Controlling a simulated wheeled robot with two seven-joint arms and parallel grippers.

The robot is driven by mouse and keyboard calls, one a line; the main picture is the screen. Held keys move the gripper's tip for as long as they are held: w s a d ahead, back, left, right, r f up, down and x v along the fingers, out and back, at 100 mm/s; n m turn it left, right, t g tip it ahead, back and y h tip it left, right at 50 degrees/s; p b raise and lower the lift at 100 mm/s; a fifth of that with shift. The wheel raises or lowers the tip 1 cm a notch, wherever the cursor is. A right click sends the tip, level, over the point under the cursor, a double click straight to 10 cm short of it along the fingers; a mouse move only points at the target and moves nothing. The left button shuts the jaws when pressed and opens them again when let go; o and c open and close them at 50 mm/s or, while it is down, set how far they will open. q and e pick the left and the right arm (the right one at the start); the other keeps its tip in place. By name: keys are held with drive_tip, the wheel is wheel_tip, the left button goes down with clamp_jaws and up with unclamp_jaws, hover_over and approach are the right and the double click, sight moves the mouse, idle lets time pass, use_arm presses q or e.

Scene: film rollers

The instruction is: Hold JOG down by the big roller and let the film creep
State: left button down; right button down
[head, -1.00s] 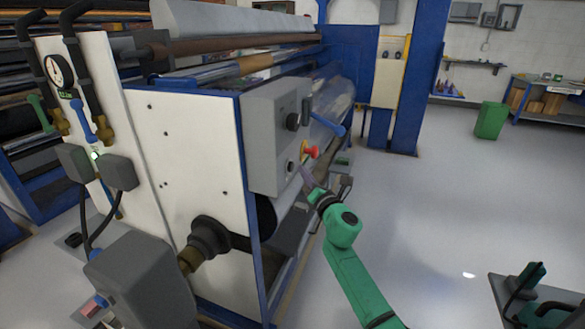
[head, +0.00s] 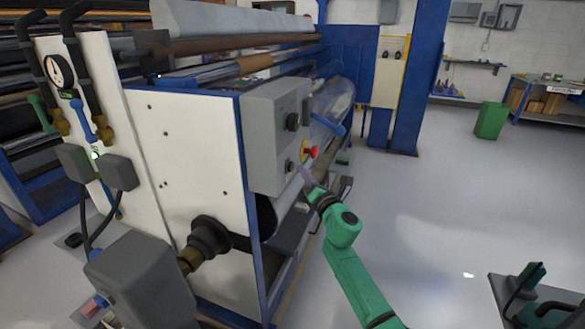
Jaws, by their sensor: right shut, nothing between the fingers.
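A grey control box (head: 270,135) is fixed to the white end panel of the roller machine. On its side face are a black knob (head: 292,122), a red button (head: 311,153) on a yellow plate, and a small dark round button (head: 290,166) below; I cannot read any label. My right gripper (head: 304,172) is shut and empty, its tip close beside the dark lower button. I cannot tell whether it touches. The big roller (head: 338,97), wrapped in clear shiny film, lies behind the box. My left gripper is not in view.
A blue lever (head: 327,125) sticks out beside the box, above my right gripper. A grey motor housing (head: 140,283) stands at the lower left. A blue post (head: 420,80) rises behind.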

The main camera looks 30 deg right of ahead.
drive_tip(key=shift+w, duration=0.1)
drive_tip(key=shift+w+a, duration=0.25)
drive_tip(key=shift+w+a+b, duration=0.3)
drive_tip(key=shift+w+b, duration=0.05)
drive_tip(key=shift+w, duration=0.05)
idle(2.7)
drive_tip(key=shift+s, duration=0.1)
idle(0.8)
drive_tip(key=shift+s+d, duration=0.5)
drive_tip(key=shift+s, duration=0.15)
drive_tip(key=s+d, duration=0.1)
drive_tip(key=s, duration=0.1)
drive_tip(key=s+d, duration=0.2)
drive_tip(key=shift+f, duration=0.15)
idle(0.4)
